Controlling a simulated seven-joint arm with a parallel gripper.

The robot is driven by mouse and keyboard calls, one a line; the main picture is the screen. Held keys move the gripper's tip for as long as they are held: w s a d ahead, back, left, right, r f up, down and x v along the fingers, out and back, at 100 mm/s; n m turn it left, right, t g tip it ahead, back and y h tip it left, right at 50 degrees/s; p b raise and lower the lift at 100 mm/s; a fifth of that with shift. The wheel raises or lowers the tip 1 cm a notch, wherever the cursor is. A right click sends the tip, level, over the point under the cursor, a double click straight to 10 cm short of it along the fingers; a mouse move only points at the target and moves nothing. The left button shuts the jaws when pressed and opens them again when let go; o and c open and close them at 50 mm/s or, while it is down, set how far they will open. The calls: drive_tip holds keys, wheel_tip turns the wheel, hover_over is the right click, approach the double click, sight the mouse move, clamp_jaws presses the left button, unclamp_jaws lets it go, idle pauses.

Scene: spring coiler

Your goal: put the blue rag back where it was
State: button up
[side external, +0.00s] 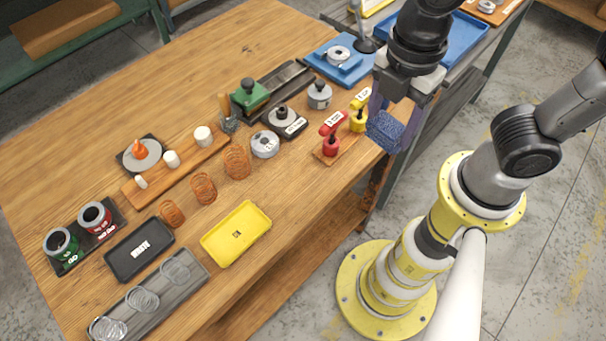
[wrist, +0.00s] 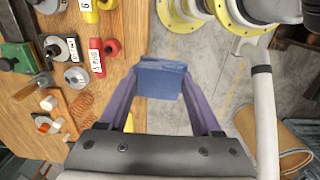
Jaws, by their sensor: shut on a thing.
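The blue rag (side external: 384,131) is a folded, speckled blue cloth. My gripper (side external: 391,122) is shut on it and holds it in the air by the right edge of the wooden bench, beside the red and yellow oil cans. In the wrist view the rag (wrist: 161,78) sits between the tips of my two purple-grey fingers (wrist: 160,90), with grey floor and the bench edge behind it. Which spot the rag came from does not show in these frames.
The wooden bench (side external: 300,190) carries a red can (side external: 331,143) and a yellow can (side external: 357,120) close to my gripper. A yellow tray (side external: 236,233), copper springs (side external: 237,162) and a black tray (side external: 139,248) stand further left. A blue tray (side external: 466,38) lies behind my gripper.

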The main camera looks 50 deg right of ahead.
drive_tip(key=shift+s+f, duration=0.1)
drive_tip(key=shift+s, duration=0.3)
drive_tip(key=shift+w+a+f, duration=0.2)
drive_tip(key=shift+a, duration=0.05)
drive_tip(key=w+a+f, duration=0.4)
drive_tip(key=w+a, duration=0.1)
drive_tip(key=w, duration=0.2)
hover_over(303, 178)
wheel_tip(303, 178, down, 6)
drive_tip(key=shift+r, duration=0.2)
drive_tip(key=shift+f, duration=1.5)
drive_tip(key=shift+f, duration=0.2)
drive_tip(key=o, duration=1.3)
